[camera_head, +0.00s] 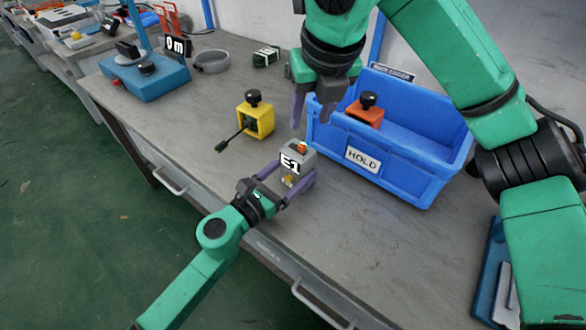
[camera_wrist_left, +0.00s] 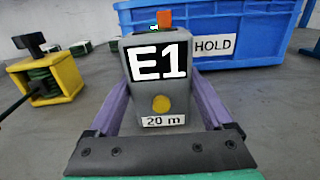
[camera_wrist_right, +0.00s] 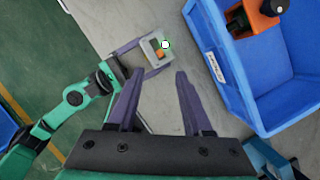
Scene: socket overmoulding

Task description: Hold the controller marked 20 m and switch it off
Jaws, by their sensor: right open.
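The grey controller (camera_head: 297,163) stands on the bench, with an "E1" display and a yellow button. In the left wrist view the controller (camera_wrist_left: 160,85) bears a "20 m" label. An orange-red switch (camera_wrist_left: 164,20) sits on its top and also shows in the right wrist view (camera_wrist_right: 158,51). My left gripper (camera_head: 280,184) has its purple fingers on both sides of the controller, seemingly touching it. My right gripper (camera_head: 311,112) is open and empty, pointing down above and behind the controller. Its fingers (camera_wrist_right: 160,78) show apart in its wrist view.
A blue bin (camera_head: 415,178) marked HOLD stands right of the controller, with an orange block (camera_head: 364,114) inside. A yellow block (camera_head: 257,121) with a black knob is behind left. A blue-based stand (camera_head: 155,82) and a grey ring (camera_head: 211,62) lie farther left. The bench's front edge is near.

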